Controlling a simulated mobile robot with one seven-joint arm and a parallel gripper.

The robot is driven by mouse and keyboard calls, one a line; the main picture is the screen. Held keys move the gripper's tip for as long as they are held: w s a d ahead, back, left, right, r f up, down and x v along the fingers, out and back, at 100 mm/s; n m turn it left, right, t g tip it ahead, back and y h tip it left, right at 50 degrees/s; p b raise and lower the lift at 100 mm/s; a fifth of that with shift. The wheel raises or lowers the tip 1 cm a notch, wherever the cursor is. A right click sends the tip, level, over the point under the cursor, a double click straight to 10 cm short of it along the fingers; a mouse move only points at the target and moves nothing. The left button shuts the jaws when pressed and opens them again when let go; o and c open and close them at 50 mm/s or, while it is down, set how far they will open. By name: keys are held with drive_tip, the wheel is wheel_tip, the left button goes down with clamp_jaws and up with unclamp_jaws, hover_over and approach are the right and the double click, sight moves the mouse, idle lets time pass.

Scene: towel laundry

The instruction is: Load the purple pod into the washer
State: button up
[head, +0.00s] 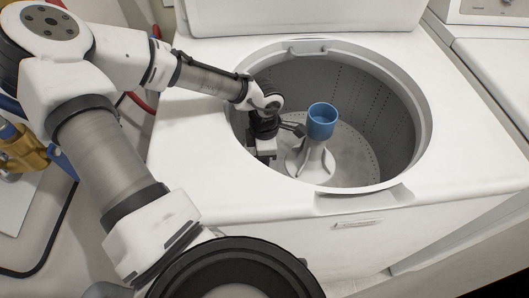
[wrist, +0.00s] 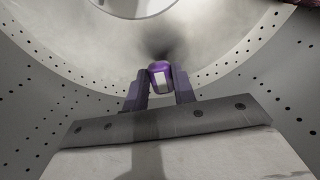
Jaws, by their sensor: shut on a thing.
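The purple pod (wrist: 160,76), with a pale label on its side, is between the two fingers of my gripper (wrist: 160,92) in the wrist view. The gripper is shut on it. In the head view my gripper (head: 272,147) reaches down inside the tub of the open white washer (head: 240,155), left of the agitator. The pod cannot be made out in the head view. The wrist view shows the perforated tub wall (wrist: 285,75) around the gripper and the pale tub floor beyond the pod.
The agitator (head: 310,158) with its blue cap (head: 322,120) stands in the middle of the tub, close to the right of my gripper. The tub rim surrounds my arm. A second white machine (head: 497,65) stands at right. Brass and blue pipe fittings (head: 22,150) are at left.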

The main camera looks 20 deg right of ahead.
drive_tip(key=o, duration=1)
wheel_tip(320, 180, up, 12)
drive_tip(key=p, duration=1)
